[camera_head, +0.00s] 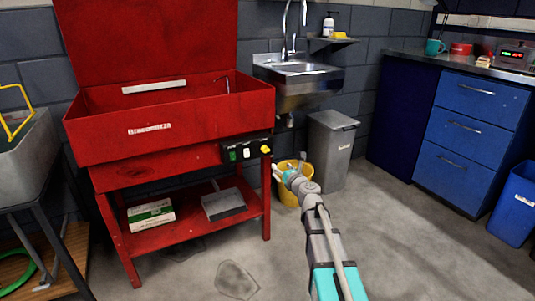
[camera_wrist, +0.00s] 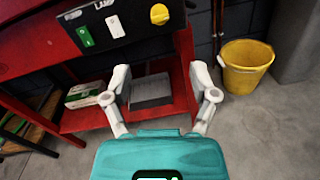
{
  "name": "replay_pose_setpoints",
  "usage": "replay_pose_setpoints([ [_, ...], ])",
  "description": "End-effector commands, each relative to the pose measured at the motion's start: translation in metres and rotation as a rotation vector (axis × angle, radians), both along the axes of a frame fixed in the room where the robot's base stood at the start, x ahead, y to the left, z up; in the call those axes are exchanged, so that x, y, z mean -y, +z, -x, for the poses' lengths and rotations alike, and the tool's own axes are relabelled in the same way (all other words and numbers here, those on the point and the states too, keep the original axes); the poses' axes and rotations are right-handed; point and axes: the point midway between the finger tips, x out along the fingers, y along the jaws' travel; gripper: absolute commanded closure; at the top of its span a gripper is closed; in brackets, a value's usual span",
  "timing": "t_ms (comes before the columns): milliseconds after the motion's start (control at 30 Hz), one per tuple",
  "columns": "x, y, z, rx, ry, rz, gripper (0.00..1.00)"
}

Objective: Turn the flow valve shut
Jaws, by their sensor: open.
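A yellow knob (camera_head: 265,149), which looks like the flow valve, sits at the right end of the black control panel (camera_head: 247,152) on the red wash cabinet. In the wrist view the knob (camera_wrist: 159,14) is near the top edge, and a ridge across it is hard to read. My gripper (camera_head: 287,169) is to the right of and slightly below the knob in the head view. In the wrist view its two grey fingers (camera_wrist: 160,76) are spread apart with nothing between them. The knob appears beyond the fingertips, apart from them.
The panel also holds a green switch (camera_wrist: 85,36) and a white switch (camera_wrist: 115,26). The red cabinet (camera_head: 170,127) has a lower shelf with a box (camera_head: 150,215) and a grey block (camera_head: 223,205). A yellow bucket (camera_wrist: 246,66) and grey bin (camera_head: 332,150) stand to the right.

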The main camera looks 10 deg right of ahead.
Motion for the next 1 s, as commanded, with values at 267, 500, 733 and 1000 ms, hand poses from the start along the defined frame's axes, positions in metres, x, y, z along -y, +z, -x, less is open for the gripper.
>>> replay_pose_setpoints([
  [267,-0.002,0.000,-0.005,0.000,0.001,0.002,0.25],
  [500,-0.007,0.000,-0.026,0.000,0.002,0.002,0.25],
  [733,-0.015,0.000,-0.059,0.000,0.002,0.003,0.25],
  [1000,-0.026,0.000,-0.099,0.000,0.001,0.003,0.25],
])
